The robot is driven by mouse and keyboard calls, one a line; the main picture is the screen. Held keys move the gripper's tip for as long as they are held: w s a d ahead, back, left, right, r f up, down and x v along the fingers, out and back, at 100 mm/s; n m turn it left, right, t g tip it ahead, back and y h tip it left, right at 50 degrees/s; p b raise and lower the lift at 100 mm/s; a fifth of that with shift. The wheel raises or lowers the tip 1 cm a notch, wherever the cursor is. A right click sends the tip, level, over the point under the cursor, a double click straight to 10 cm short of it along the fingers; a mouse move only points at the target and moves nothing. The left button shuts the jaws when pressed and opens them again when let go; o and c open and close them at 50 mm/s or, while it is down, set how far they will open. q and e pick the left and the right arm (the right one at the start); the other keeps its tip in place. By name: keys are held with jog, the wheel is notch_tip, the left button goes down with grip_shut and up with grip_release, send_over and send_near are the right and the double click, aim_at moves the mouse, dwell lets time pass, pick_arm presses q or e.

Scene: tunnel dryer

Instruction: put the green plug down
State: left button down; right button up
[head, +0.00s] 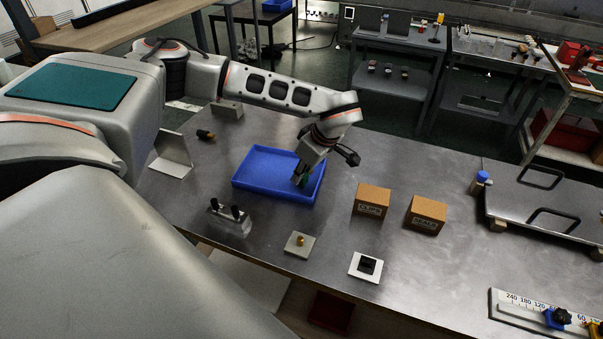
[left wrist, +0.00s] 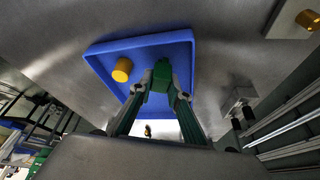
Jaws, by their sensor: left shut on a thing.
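The green plug (head: 302,181) is held by my left gripper (head: 303,175) over the right part of the blue tray (head: 252,188). In the left wrist view the green plug (left wrist: 160,76) sits between the two fingertips of my left gripper (left wrist: 160,86), which is shut on it. The blue tray (left wrist: 187,62) lies beyond the plug. I cannot tell whether the plug touches the tray floor. A yellow plug (left wrist: 122,69) is in the tray beside the green one; in the head view it is hidden. My right gripper is not in view.
Two cardboard boxes (head: 371,201) (head: 426,215) stand right of the tray. In front are a metal block with black pegs (head: 230,220), a plate with a brass knob (head: 300,244) and a white square with a dark centre (head: 366,267). The tray's left part looks clear.

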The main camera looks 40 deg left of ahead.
pick_arm(q)
jog(key=shift+f, duration=0.25)
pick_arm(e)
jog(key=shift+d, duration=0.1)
pick_arm(q)
jog(key=shift+f, duration=0.15)
jog(key=c, duration=1.9)
grip_release()
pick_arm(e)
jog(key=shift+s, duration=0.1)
pick_arm(q)
jog(key=shift+r, duration=0.3)
jog(key=b+v, duration=0.1)
jog(key=v, duration=1)
jog(key=shift+d+r, duration=0.25)
jog(key=shift+r, duration=0.1)
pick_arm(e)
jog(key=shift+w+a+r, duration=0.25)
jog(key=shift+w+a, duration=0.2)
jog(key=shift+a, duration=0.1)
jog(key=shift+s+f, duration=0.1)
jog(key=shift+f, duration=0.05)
